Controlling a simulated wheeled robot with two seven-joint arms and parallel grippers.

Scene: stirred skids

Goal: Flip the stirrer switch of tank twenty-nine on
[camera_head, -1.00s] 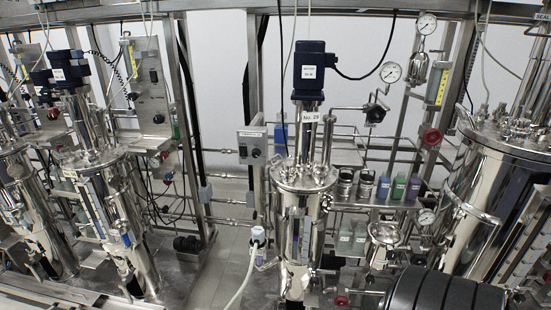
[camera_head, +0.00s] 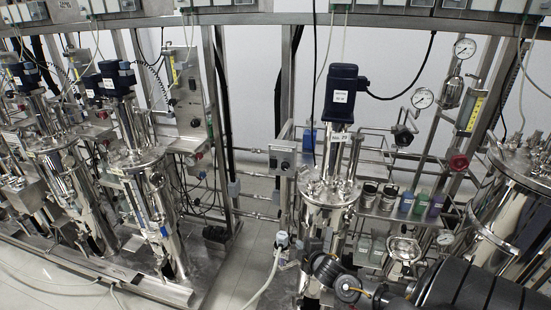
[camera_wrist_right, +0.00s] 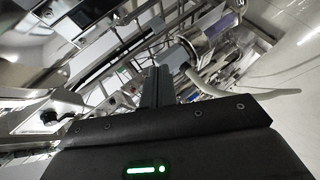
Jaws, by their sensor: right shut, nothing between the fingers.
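Tank twenty-nine (camera_head: 328,192) is the steel vessel right of centre in the head view. It has a dark blue motor (camera_head: 342,92) on top and a tag (camera_head: 341,137) reading No. 29. A grey control box (camera_head: 283,160) with dark knobs stands just left of its tag; the switch position is too small to tell. My right gripper (camera_head: 312,250) is in front of the tank's lower body, below the box and apart from it. In the wrist view its fingers (camera_wrist_right: 156,86) are together and empty. My left gripper is not in view.
A white hose (camera_head: 267,280) hangs left of the tank. Blue, green and purple bottles (camera_head: 421,203) stand on a shelf to its right. More tanks (camera_head: 140,165) stand at the left and a large vessel (camera_head: 520,190) at the right. Clear floor (camera_head: 248,250) shows left of the tank.

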